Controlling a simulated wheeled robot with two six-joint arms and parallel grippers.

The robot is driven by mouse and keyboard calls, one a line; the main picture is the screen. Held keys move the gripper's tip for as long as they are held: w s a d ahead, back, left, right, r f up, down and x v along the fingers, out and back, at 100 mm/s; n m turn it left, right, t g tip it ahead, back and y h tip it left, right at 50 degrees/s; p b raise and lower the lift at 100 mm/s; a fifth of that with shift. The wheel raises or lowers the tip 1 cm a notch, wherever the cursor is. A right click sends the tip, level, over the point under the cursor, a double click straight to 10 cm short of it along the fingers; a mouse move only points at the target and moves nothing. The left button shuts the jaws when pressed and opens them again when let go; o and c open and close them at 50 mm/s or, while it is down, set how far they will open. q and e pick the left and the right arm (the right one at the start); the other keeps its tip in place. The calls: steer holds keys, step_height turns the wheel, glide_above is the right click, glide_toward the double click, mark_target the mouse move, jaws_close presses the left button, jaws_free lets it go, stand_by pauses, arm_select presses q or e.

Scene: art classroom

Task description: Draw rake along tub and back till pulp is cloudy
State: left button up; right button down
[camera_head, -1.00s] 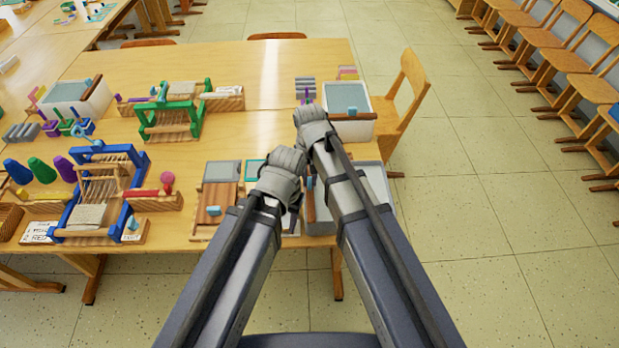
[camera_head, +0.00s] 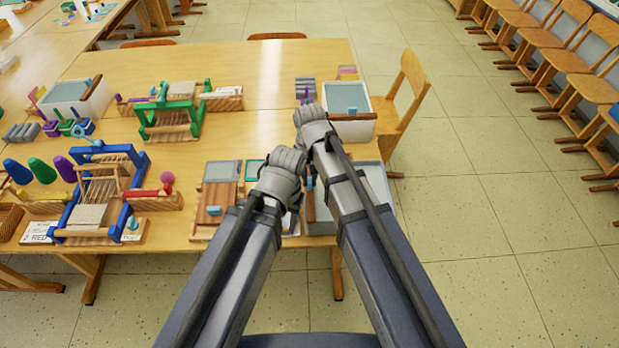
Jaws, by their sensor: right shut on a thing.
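The near tub (camera_head: 376,178) is pale grey-white and stands at the table's front right corner. My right forearm covers much of it, so I cannot tell how cloudy its pulp is. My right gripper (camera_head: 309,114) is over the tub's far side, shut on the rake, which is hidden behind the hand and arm. My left gripper (camera_head: 284,160) is just left of the right one, near the tub's left side. Its fingertips are hidden, so I cannot tell whether it is open or shut.
A second white tub (camera_head: 350,131) with grey-blue contents stands behind. Left of my arms lie a wooden board (camera_head: 217,197), a blue loom (camera_head: 141,160) and a green loom (camera_head: 170,105). A wooden chair (camera_head: 410,88) stands right of the table (camera_head: 262,80). The table's middle is partly clear.

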steer(key=d, duration=2.2)
steer(key=shift+w+d, duration=0.4)
steer(key=c, duration=0.9)
jaws_free()
steer(key=shift+d, duration=0.15)
steer(key=shift+o, duration=0.3)
